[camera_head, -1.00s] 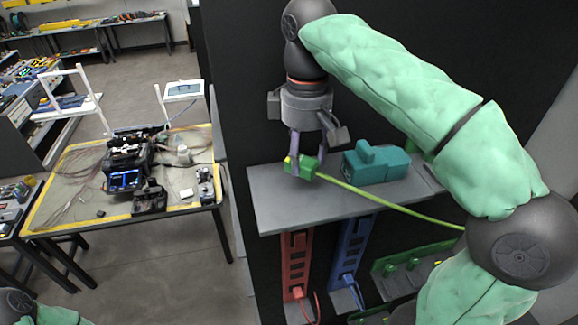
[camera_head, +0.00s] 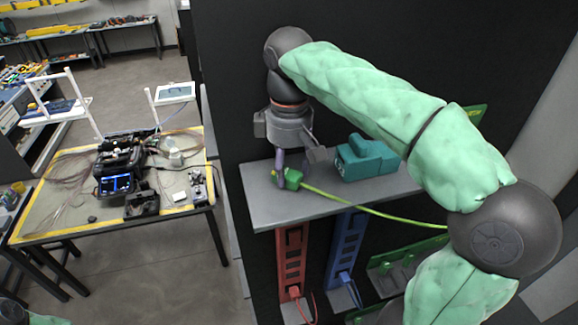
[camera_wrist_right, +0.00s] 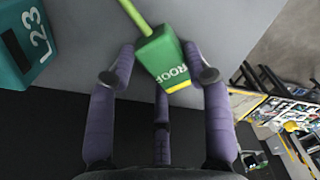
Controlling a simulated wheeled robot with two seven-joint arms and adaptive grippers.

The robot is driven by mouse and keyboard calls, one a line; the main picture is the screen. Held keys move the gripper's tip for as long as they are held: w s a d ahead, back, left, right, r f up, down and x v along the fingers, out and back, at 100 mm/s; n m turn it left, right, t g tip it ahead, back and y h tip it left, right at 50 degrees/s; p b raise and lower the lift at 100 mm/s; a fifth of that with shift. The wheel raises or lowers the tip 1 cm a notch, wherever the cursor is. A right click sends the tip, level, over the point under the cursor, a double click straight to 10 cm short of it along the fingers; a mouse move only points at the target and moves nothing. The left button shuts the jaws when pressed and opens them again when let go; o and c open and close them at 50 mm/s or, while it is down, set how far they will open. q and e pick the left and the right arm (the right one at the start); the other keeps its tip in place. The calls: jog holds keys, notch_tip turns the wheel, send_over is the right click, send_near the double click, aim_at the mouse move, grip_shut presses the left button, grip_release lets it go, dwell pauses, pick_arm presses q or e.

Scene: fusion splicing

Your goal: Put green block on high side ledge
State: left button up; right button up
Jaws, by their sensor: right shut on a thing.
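The green block (camera_head: 290,180), with a yellow-green cable from one end, is at the left part of the grey high side ledge (camera_head: 262,208). My right gripper (camera_head: 293,176) is shut on it from above. In the right wrist view the green block (camera_wrist_right: 168,62) shows white lettering and a yellow edge between the purple fingers of my right gripper (camera_wrist_right: 166,68). The block is over or on the ledge; I cannot tell if it touches. My left gripper is out of view.
A teal block (camera_head: 366,158) stands on the ledge to the right. Red (camera_head: 291,262) and blue (camera_head: 346,245) racks hang below the ledge. The cable (camera_head: 375,212) runs right towards my arm. A cluttered work table (camera_head: 60,222) stands at left.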

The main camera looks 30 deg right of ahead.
aim_at(290, 171)
jog(key=shift+s+f, duration=0.1)
jog(key=shift+s, duration=0.05)
jog(key=o, duration=1.2)
jog(key=shift+s+a, duration=0.1)
jog(key=shift+s, duration=0.15)
jog(key=shift+w, duration=0.15)
notch_tip(290, 171, up, 12)
jog(key=shift+r+p, duration=0.2)
jog(key=shift+p, duration=0.6)
